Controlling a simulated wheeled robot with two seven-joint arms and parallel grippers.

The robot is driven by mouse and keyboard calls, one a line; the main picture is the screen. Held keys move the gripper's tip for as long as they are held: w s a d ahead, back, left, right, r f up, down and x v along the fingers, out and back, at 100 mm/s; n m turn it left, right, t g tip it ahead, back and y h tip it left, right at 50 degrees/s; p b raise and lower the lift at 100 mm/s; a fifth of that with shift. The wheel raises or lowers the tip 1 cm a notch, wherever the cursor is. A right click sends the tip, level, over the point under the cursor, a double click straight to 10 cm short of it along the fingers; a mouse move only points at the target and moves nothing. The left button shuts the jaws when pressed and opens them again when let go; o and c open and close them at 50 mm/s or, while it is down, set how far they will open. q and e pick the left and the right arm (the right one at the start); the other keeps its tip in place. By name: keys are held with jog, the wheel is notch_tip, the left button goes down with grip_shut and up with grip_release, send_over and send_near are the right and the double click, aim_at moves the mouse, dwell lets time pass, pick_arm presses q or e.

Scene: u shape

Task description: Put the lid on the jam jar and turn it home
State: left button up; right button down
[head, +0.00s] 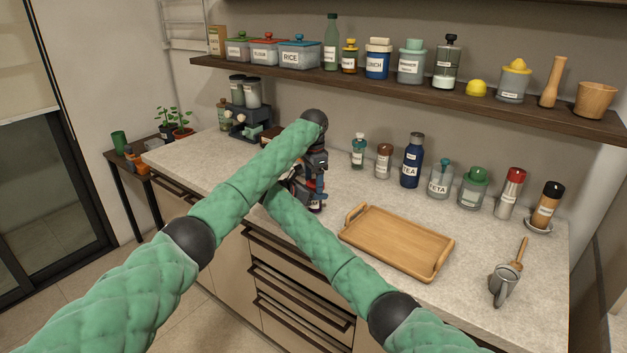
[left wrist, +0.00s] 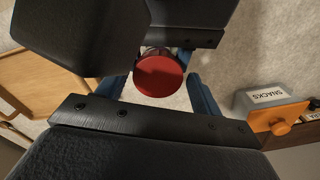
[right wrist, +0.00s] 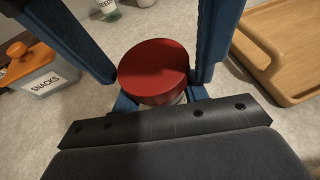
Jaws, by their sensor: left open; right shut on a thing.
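The red round lid (left wrist: 158,76) sits on top of the jar, between the blue fingers of my left gripper (left wrist: 156,92), which are spread apart on either side of it. The lid also shows in the right wrist view (right wrist: 154,72), where it looks level. Below it, a small pale part of the jam jar (right wrist: 181,99) shows between the fingers of my right gripper (right wrist: 160,99), which is shut on the jar. The rest of the jar is hidden by the lid and grippers. I cannot tell how far the lid is turned.
A wooden tray (head: 398,238) lies to the right of the grippers. Several jars and bottles, including a blue tea bottle (head: 411,162), stand along the wall. A snacks container (right wrist: 44,80) is close by.

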pick_arm(q)
jog(key=shift+s+f, duration=0.15)
jog(key=shift+f, duration=0.15)
jog(key=shift+r, duration=2.35)
jog(key=shift+w, duration=0.2)
jog(key=shift+c, duration=0.5)
